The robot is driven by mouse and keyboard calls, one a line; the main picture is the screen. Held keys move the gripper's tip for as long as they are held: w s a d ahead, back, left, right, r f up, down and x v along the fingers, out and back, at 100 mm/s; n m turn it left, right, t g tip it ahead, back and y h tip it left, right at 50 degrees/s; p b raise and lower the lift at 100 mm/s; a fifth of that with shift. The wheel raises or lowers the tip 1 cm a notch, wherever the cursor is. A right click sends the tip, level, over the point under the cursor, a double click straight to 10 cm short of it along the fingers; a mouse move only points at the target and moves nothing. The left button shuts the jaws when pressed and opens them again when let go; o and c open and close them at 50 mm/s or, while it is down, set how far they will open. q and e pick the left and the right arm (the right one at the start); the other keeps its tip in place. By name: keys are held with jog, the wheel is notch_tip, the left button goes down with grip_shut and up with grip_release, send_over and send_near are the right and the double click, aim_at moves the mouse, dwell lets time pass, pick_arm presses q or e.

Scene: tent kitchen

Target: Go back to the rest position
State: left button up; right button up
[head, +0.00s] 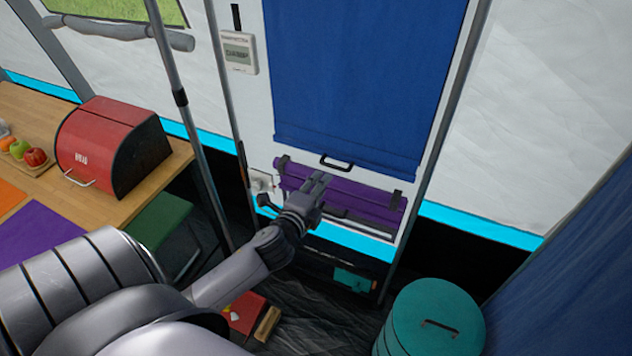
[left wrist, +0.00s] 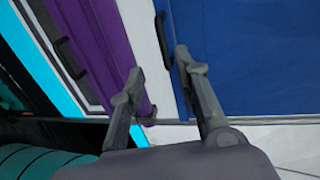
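My left arm comes in from the lower left of the head view. Its gripper (head: 318,182) is in front of the door panel, just below the black handle (head: 337,162) of the blue blind (head: 350,80) and over the purple roll (head: 345,192). In the left wrist view the two fingers of my left gripper (left wrist: 158,63) stand apart with nothing between them. The blue blind (left wrist: 235,55) shows behind one finger and the purple roll (left wrist: 120,60) behind the other. The black handle (left wrist: 162,40) lies beyond the fingertips, apart from them. My right gripper is in neither view.
A wooden table (head: 35,188) at the left holds a red bread box (head: 112,145) and fruit. A green stool (head: 160,220) stands beside it. A teal lidded bin (head: 435,315) is at lower right. A tent pole (head: 185,110) stands left of the door. A red box (head: 243,312) lies on the floor.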

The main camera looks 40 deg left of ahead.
pick_arm(q)
jog(key=shift+v, duration=0.95)
jog(key=s+d+f+n+g+h, duration=0.1)
jog(key=s+f+n+g, duration=0.3)
jog(key=f, duration=0.8)
jog(key=s+d+f+g, duration=0.1)
jog(key=s+f, duration=0.5)
jog(key=f, duration=0.5)
jog(key=s+d+f+n+g+h, duration=0.1)
jog(key=s+f+n+g, duration=0.3)
jog(key=f, duration=0.8)
jog(key=s+d+f+n+g, duration=0.1)
jog(key=s+d+f, duration=0.1)
jog(key=s+f, duration=0.3)
jog(key=s+d+f+n+g+h, duration=0.1)
jog(key=s+f, duration=0.4)
jog(key=s, duration=0.8)
jog(key=s+d+f+n+g, duration=0.2)
jog(key=s+d+f, duration=0.3)
jog(key=s, duration=0.4)
jog(key=shift+d+n+g+h, duration=0.2)
jog(key=shift+n+g+h, duration=0.2)
jog(key=shift+g, duration=0.2)
